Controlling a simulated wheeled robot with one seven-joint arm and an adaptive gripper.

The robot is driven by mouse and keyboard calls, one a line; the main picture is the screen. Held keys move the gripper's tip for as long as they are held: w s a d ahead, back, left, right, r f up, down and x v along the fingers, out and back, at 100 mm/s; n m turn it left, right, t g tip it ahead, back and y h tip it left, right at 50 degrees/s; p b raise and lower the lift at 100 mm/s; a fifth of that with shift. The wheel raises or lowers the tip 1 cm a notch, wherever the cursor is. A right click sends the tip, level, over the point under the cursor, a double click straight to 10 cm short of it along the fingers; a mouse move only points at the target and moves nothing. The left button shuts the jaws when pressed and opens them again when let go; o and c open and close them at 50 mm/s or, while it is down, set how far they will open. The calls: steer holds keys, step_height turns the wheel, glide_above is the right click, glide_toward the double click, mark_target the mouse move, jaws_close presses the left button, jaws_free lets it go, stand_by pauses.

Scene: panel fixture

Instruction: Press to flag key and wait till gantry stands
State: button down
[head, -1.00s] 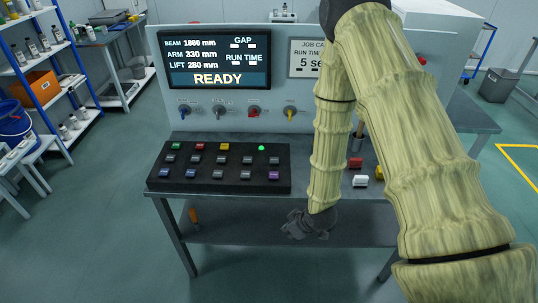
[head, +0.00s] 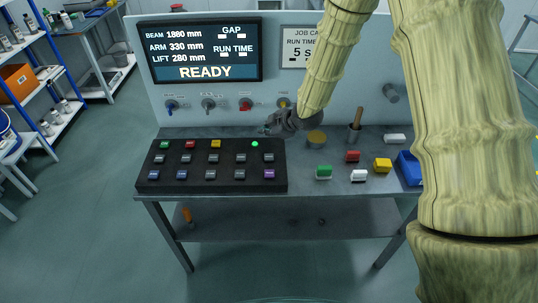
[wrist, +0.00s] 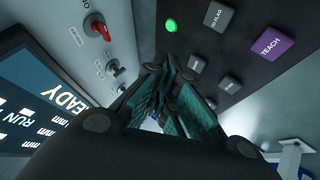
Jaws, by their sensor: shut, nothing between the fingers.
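The to flag key (head: 268,157) is a grey key in the right column of the black key panel, between the lit green lamp (head: 255,144) and the purple teach key (head: 269,174). The wrist view shows its label on the to flag key (wrist: 218,17), with the teach key (wrist: 272,43) beside it. My gripper (head: 274,127) is shut and empty, above the table behind the panel's back right corner, apart from the key. It fills the lower middle of the wrist view (wrist: 165,92). The display (head: 205,52) reads READY. I cannot identify a gantry.
Knobs (head: 246,104) line the upright panel behind the keys. Right of the key panel lie green (head: 323,171), white (head: 358,176), red (head: 352,156) and yellow (head: 382,164) blocks, a blue bin (head: 409,168) and a cup with a handle (head: 354,132).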

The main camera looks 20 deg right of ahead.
mark_target(267, 158)
steer(key=shift+a+f, duration=0.15)
steer(key=shift+f+b, duration=2.9)
steer(key=shift+f, duration=1.4)
steer(key=shift+f, duration=0.15)
steer(key=shift+f, duration=0.25)
